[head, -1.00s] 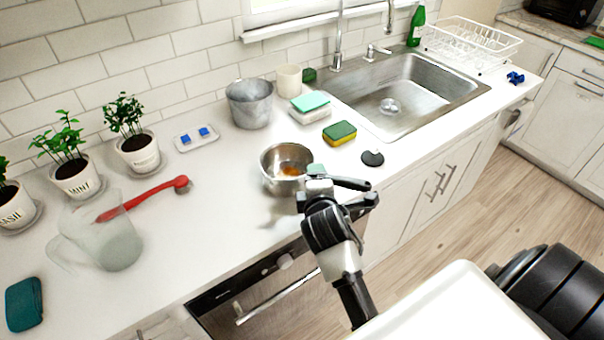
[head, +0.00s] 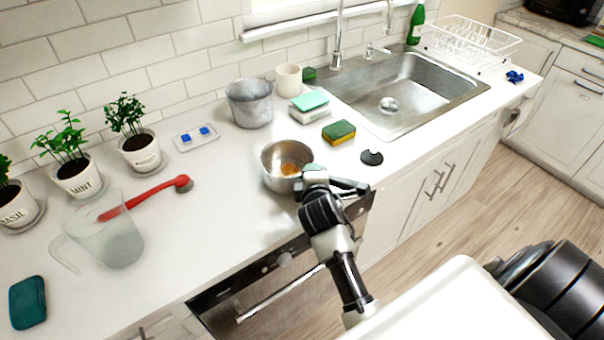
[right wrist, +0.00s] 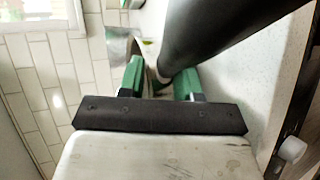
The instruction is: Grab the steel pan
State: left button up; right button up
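The steel pan (head: 270,172) sits on the counter near its front edge, with something orange-brown inside. My right gripper (head: 334,180) is at the near right side of the pan and overlaps its rim in the head view. In the right wrist view its two green fingers (right wrist: 160,84) are apart. A thick dark bar (right wrist: 215,35), which looks like the pan's handle, runs down from the upper right to between them. Whether the fingers press on it is not clear. The handle is mostly hidden by the gripper in the head view. My left gripper is not in view.
A grey metal pot (head: 249,108), a green-yellow sponge (head: 339,132) and a black sink stopper (head: 371,158) stand around the pan. The sink (head: 400,95) is behind right.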

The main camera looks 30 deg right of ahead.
jog(key=shift+s+f, duration=0.1)
jog(key=shift+f, duration=0.2)
grip_shut()
jog(key=shift+a, duration=0.1)
